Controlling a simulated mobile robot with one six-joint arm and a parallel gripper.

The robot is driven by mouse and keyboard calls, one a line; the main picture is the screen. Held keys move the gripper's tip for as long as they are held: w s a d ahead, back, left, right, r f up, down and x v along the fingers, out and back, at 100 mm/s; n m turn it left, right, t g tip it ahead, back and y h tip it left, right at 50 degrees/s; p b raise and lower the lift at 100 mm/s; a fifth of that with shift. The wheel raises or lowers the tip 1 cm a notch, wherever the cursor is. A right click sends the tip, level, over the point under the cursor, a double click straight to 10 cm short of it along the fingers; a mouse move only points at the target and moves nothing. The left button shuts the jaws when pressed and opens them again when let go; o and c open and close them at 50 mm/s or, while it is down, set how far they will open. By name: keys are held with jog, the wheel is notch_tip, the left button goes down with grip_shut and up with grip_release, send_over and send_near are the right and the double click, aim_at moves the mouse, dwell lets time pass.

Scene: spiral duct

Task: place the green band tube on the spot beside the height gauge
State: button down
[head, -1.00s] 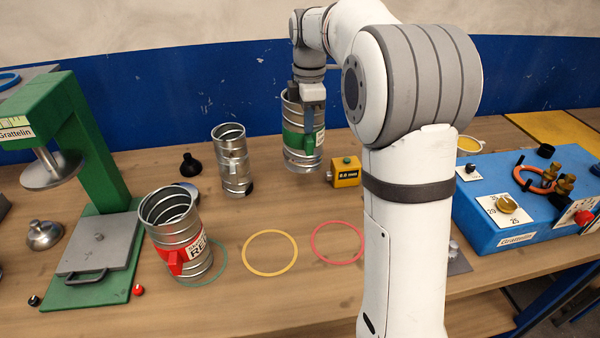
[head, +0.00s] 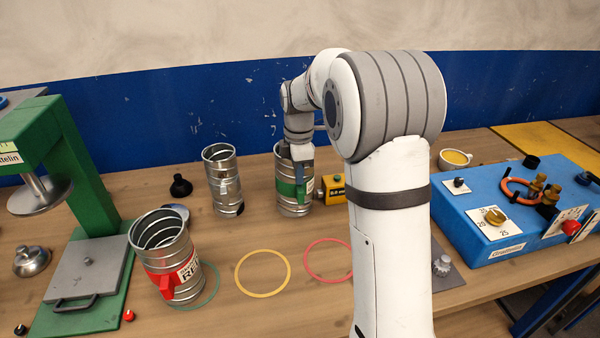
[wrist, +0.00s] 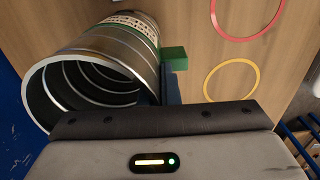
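My gripper (head: 301,182) comes down from above and is shut on the tube's near right side. In the wrist view the tube's open end (wrist: 88,85) fills the upper left, and a green tab (wrist: 174,55) shows beside my gripper (wrist: 171,88). The far finger is hidden.
A plain metal tube (head: 223,180) stands close on the left, with a black funnel (head: 181,186) beyond it. A red-banded tube (head: 165,257) stands by a green press (head: 75,190). The yellow ring (head: 262,292) and red ring (head: 307,270) are empty. A blue box (head: 510,220) stands right.

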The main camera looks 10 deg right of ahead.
jog(key=shift+f, duration=0.1)
jog(key=c, duration=1.7)
grip_release()
notch_tip(320, 180, up, 12)
jog(key=s+f+m+t, duration=0.1)
jog(key=s+f+m, duration=0.1)
jog(key=s+m, duration=0.4)
jog(key=s+f+m+t, duration=0.1)
jog(key=s+f+m, duration=0.2)
jog(key=s, duration=1)
jog(key=s+f+m+t, duration=0.1)
jog(key=s+f+m, duration=0.2)
jog(key=s+m, duration=0.6)
jog(key=shift+s+d+f, duration=0.1)
jog(key=shift+s+d, duration=0.15)
jog(key=shift+s, duration=0.1)
